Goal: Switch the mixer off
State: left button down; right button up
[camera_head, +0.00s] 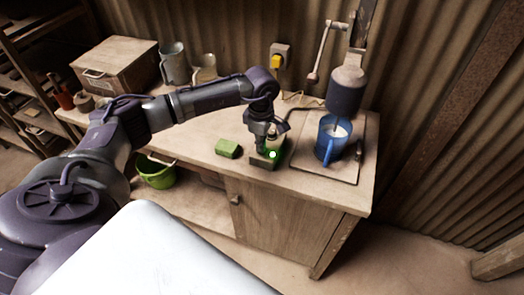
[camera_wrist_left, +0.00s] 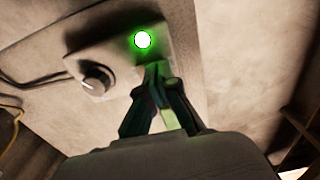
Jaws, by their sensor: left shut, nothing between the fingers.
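The mixer (camera_head: 346,92) is a dark motor head on a stand at the back right of the workbench, above a blue jug (camera_head: 325,150) with pale contents. A small control box (camera_head: 259,163) sits on the bench left of the jug, with a glowing green lamp (camera_head: 273,154). In the left wrist view the box's grey face shows a round dark knob (camera_wrist_left: 97,80) and the lit lamp (camera_wrist_left: 142,40). My left gripper (camera_head: 265,149) is shut and empty, pointing down at the box. Its fingertips (camera_wrist_left: 158,68) appear close to the lamp, apart from the knob; contact cannot be told.
A green sponge-like block (camera_head: 228,148) lies left of the box. A wooden box (camera_head: 115,70) and metal jugs (camera_head: 174,63) stand at the back left. A yellow plug (camera_head: 276,62) is in the wall socket. The bench's front right is clear.

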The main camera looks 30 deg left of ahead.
pick_arm(q)
jog(key=shift+f+b, duration=0.45)
jog(key=shift+f, duration=0.1)
jog(key=shift+r, duration=0.2)
jog(key=shift+r+p, duration=2)
jog(key=shift+r, duration=1.4)
